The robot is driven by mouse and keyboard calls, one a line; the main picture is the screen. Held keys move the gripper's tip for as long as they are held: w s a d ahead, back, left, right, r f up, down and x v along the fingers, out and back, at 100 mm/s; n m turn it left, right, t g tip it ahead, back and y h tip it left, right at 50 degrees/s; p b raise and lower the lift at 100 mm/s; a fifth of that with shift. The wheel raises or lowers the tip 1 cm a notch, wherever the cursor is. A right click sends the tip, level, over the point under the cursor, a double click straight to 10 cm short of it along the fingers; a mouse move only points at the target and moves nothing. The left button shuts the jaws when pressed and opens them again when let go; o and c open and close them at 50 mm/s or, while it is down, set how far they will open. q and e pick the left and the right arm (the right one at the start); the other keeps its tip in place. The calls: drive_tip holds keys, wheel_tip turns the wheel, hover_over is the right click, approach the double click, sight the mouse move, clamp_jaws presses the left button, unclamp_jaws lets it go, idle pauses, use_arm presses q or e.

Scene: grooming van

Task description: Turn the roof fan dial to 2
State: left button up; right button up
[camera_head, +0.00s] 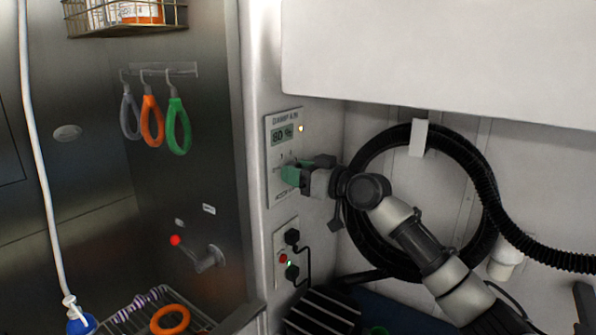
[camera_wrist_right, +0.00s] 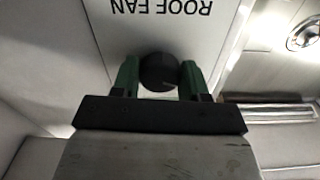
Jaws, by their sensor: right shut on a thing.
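The white control panel (camera_head: 270,152) on the wall edge has a small display that seems to read 80 %, with a lit amber lamp beside it. My right gripper (camera_head: 292,175) reaches in from the right to the lower part of this panel and covers the dial there. In the right wrist view the black round roof fan dial (camera_wrist_right: 158,72) sits between the two green fingertips, below the upside-down label ROOF FAN (camera_wrist_right: 160,7). The gripper is shut on the dial. I cannot tell which number the dial points to. My left gripper is not in view.
A coiled black hose (camera_head: 362,160) hangs behind my right arm. A lower socket panel (camera_head: 281,243) holds black plugs with a cable. Grey, orange and green loops (camera_head: 178,128) hang on the left wall. A white cabinet (camera_head: 440,60) overhangs the upper right.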

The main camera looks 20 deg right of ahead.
drive_tip(key=shift+r+m+p, duration=0.1)
drive_tip(key=shift+m+p, duration=6.3)
drive_tip(key=shift+m, duration=3)
drive_tip(key=o, duration=0.9)
